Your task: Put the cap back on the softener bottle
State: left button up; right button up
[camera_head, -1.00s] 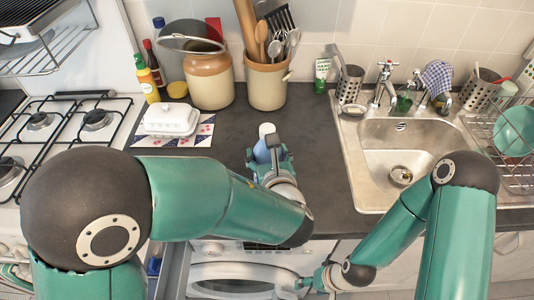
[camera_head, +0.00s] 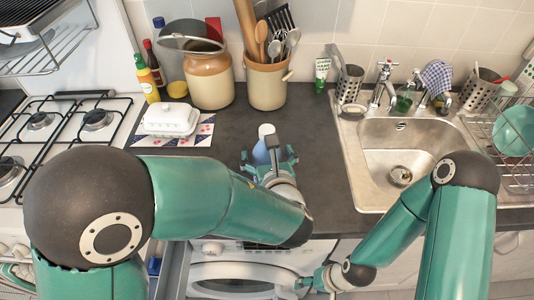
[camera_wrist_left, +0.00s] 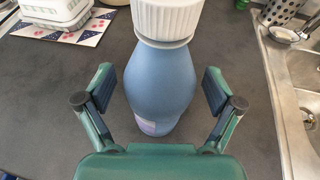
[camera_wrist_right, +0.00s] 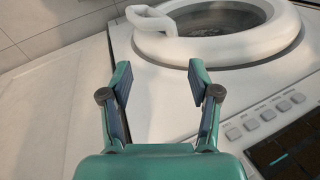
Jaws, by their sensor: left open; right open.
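The softener bottle (camera_head: 261,153) stands upright on the dark counter. It is blue, and its white ribbed cap (camera_wrist_left: 167,18) sits on its top in the left wrist view. The cap also shows in the head view (camera_head: 266,130). My left gripper (camera_head: 269,160) is open, with its fingers on either side of the bottle. In the left wrist view gaps show between the fingers (camera_wrist_left: 160,90) and the bottle. My right gripper (camera_head: 305,284) is open and empty, low in front of the washer; its open fingers show in the right wrist view (camera_wrist_right: 160,85).
A white butter dish (camera_head: 170,118), a brown-and-cream jar (camera_head: 209,82) and a utensil crock (camera_head: 266,85) stand behind and left. The sink (camera_head: 398,150) is to the right. The washer (camera_head: 240,272) is below the counter, its round door (camera_wrist_right: 215,30) near my right gripper.

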pick_arm(q)
jog(key=shift+s+d+r, duration=0.1)
jog(key=shift+s+r, duration=0.05)
jog(key=shift+s, duration=0.25)
jog(key=b+v, duration=0.1)
jog(key=v, duration=1)
jog(key=shift+b, duration=0.35)
jog(key=shift+s, duration=0.1)
